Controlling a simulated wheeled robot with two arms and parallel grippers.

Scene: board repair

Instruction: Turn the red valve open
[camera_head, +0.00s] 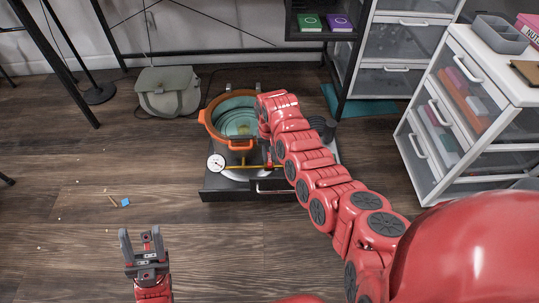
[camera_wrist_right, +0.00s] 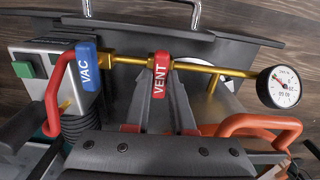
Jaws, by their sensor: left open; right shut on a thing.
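The red valve handle (camera_wrist_right: 160,78), marked VENT, sits on a brass pipe (camera_wrist_right: 215,68) in the right wrist view. The handle lies across the pipe, about at right angles to it. My right gripper (camera_wrist_right: 168,108) is shut on this handle, with a grey finger on each side. In the head view, my red right arm hides most of this gripper. My left gripper (camera_head: 142,245) is open and empty above the floor at the lower left, away from the valve.
A blue VAC handle (camera_wrist_right: 86,66) is beside the red one. A pressure gauge (camera_wrist_right: 278,87) ends the pipe. An orange-rimmed pot (camera_head: 212,128) stands on the dark base (camera_head: 228,186). A white drawer cabinet (camera_head: 455,115) stands right; the left floor is mostly clear.

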